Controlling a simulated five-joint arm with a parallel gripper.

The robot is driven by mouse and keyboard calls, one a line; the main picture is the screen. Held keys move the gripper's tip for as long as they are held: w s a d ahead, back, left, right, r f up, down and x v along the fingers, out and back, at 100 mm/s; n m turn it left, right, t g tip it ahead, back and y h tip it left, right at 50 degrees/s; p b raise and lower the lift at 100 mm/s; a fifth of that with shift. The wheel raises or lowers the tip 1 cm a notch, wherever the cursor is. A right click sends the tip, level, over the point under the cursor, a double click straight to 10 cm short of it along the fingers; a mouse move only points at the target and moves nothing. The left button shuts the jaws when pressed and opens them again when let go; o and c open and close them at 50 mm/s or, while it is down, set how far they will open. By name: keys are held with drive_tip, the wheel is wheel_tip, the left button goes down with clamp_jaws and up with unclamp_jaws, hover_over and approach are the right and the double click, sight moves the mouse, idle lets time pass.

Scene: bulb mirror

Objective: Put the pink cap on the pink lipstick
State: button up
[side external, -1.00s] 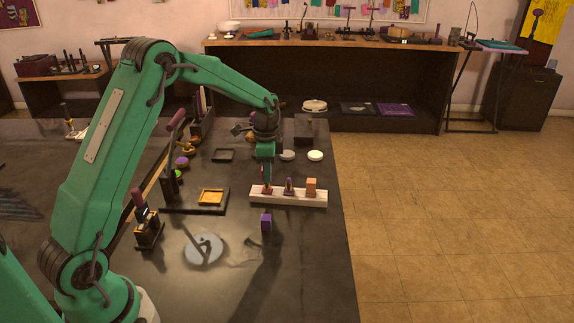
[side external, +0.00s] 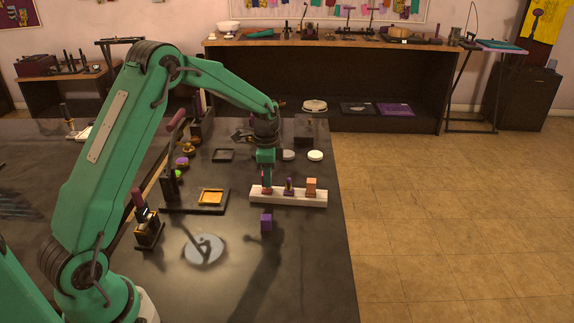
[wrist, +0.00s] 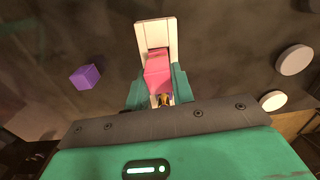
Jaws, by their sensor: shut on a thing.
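My gripper (side external: 267,184) points down at the left end of the white block (side external: 296,198) in the side view. It is shut on the pink cap (wrist: 157,72), which shows as a pink box between the fingertips (wrist: 156,85) in the wrist view. The pink lipstick's place is at that left end; a little pink (side external: 267,190) shows there under the fingers. The lipstick itself is hidden by cap and fingers, so I cannot tell how far the cap is over it.
On the same block stand a bare purple lipstick (side external: 289,187) in the middle and an orange capped one (side external: 311,187) at the right. A purple cap (side external: 266,222) lies on the table in front. Round white discs (side external: 315,156) lie behind. The table's right edge is close.

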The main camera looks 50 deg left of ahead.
drive_tip(key=shift+f, duration=0.65)
drive_tip(key=o, duration=1)
drive_tip(key=shift+r, duration=0.1)
drive_tip(key=shift+r, duration=3.8)
